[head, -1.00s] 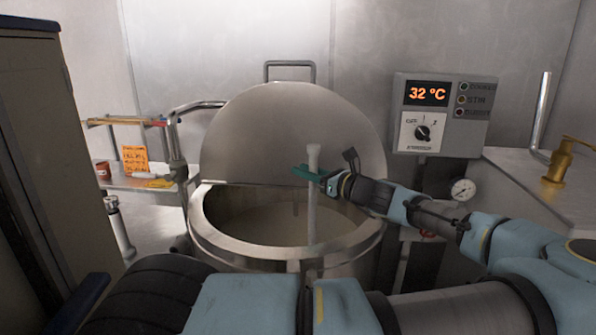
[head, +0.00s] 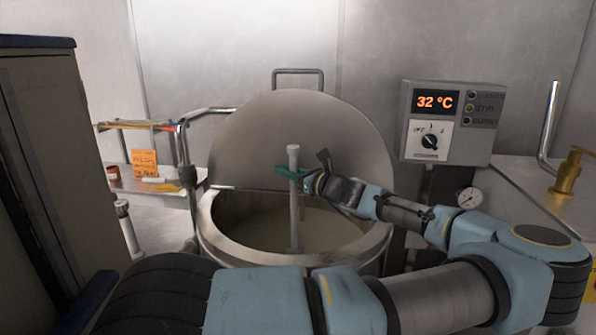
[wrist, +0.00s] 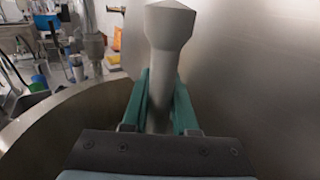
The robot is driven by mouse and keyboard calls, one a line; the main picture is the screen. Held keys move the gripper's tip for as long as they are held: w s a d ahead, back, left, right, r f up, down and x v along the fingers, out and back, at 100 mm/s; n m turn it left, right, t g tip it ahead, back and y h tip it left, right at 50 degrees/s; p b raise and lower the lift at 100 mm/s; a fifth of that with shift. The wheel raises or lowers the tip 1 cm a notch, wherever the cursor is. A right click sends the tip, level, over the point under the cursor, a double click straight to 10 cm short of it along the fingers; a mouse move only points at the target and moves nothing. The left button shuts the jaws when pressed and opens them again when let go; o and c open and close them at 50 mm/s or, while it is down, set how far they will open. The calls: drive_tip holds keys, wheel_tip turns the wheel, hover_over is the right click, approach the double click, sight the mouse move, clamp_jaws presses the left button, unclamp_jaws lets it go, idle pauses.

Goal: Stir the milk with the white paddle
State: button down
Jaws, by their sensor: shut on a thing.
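The white paddle (head: 294,205) stands nearly upright in the steel vat, its lower end down inside it. My gripper (head: 290,172) is shut on the upper part of its shaft, with green fingers on both sides. In the wrist view the paddle's knobbed top (wrist: 168,25) rises above the green fingers (wrist: 157,100). The milk (head: 270,228) is a pale surface inside the vat (head: 215,243). The paddle's lower end is hidden behind the vat's front rim or in the milk; I cannot tell which.
The round vat lid (head: 300,130) stands open behind the paddle. A control box (head: 450,122) reading 32 °C is on the right, above a gauge (head: 469,198). A shelf with an orange note (head: 144,162) is at the left. A dark cabinet (head: 45,170) fills the left edge.

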drive_tip(key=shift+s+a, duration=0.95)
drive_tip(key=shift+a, duration=3.85)
drive_tip(key=shift+s+d, duration=1.7)
drive_tip(key=shift+d, duration=6.65)
wheel_tip(320, 180, up, 32)
drive_tip(key=shift+f, duration=0.25)
drive_tip(key=shift+s, duration=0.15)
